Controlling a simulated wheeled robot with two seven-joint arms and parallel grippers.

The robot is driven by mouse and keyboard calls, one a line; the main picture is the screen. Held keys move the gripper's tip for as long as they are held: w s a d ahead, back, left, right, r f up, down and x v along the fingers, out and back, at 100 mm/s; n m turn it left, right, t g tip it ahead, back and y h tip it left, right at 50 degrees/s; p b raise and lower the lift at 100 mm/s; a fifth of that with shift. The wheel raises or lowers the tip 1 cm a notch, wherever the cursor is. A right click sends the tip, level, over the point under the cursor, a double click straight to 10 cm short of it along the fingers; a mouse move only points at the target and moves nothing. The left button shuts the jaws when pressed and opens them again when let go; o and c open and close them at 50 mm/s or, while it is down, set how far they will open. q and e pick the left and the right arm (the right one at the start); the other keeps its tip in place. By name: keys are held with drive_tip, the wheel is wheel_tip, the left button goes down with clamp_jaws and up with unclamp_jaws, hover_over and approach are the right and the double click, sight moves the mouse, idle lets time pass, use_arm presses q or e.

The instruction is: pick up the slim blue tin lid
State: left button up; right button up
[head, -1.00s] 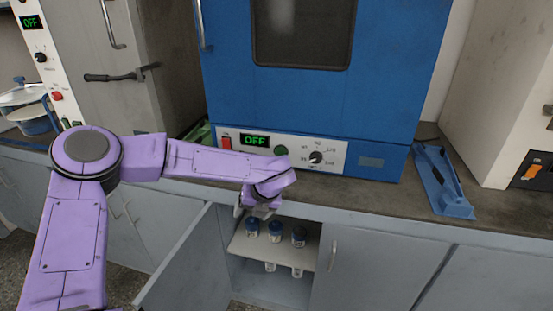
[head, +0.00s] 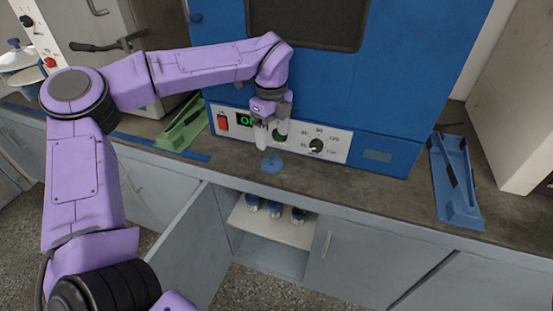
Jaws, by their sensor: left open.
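A small flat blue lid (head: 271,164) with a raised middle lies on the dark counter in front of the blue oven; it looks like the slim blue tin lid. My left gripper (head: 270,141) points down just above it, with its two pale fingers apart and nothing between them. The fingertips look slightly above the lid and do not clearly touch it. My right gripper is out of view.
The blue oven's control panel (head: 333,146) stands close behind the gripper. A green tray (head: 184,124) is to the left, a blue tray (head: 455,180) to the right. Below, an open cabinet shelf (head: 285,232) holds blue-lidded jars (head: 275,209).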

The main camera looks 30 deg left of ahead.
sight(272, 157)
use_arm(q)
wheel_tip(272, 157, down, 9)
drive_tip(key=shift+a+f, duration=0.1)
drive_tip(key=shift+a, duration=0.05)
drive_tip(key=shift+s, duration=0.1)
drive_tip(key=c, duration=0.7)
